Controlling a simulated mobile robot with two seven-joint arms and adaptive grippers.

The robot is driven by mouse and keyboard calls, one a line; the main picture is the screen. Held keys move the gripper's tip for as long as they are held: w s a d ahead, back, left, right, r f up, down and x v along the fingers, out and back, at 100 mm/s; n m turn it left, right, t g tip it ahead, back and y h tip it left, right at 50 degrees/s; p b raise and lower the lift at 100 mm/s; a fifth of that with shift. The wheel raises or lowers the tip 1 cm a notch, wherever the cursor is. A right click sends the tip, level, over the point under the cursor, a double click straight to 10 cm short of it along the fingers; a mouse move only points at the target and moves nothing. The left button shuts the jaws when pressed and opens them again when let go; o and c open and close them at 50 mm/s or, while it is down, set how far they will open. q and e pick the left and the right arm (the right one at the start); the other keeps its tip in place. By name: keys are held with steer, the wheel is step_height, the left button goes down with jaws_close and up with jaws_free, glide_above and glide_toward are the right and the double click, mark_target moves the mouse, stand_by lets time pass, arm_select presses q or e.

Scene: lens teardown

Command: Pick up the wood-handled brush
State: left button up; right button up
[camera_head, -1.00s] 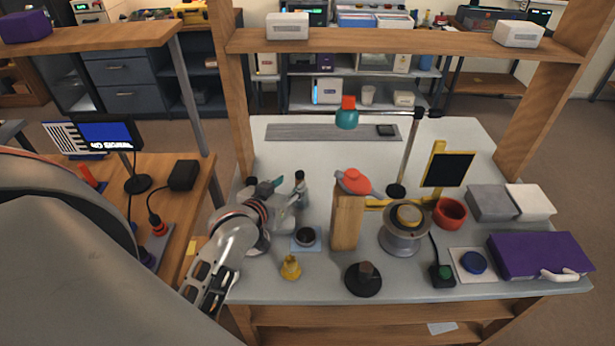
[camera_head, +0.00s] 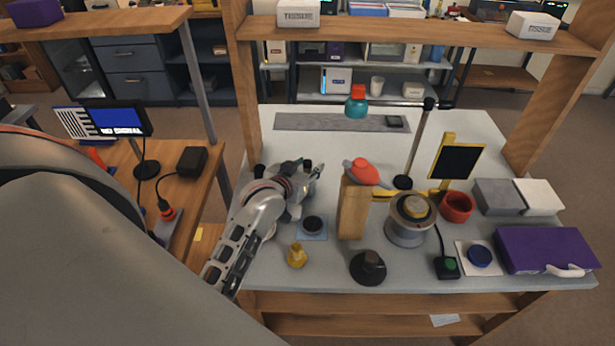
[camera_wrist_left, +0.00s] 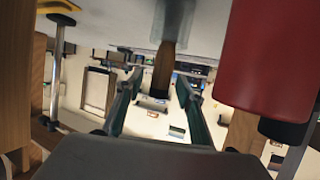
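In the left wrist view, a brown wooden handle (camera_wrist_left: 164,72), which looks like the brush's, has a dark end and meets a grey part (camera_wrist_left: 173,20) at the top of the picture. Its bristles cannot be made out. My left gripper (camera_wrist_left: 156,98) is open, with one teal finger on each side of the handle and gaps visible. In the head view my left gripper (camera_head: 312,174) is over the left part of the grey worktable (camera_head: 465,130). The brush is not clearly visible there; the gripper hides that spot. My right gripper is not in view.
A wooden block (camera_head: 352,210) with a red-topped item (camera_head: 365,172) stands right of the gripper. A dark round part (camera_head: 312,224) and a yellow piece (camera_head: 297,256) lie nearer. A large red cylinder (camera_wrist_left: 265,55) is close by the fingers in the wrist view.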

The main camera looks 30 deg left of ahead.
arm_select(q)
jaws_close()
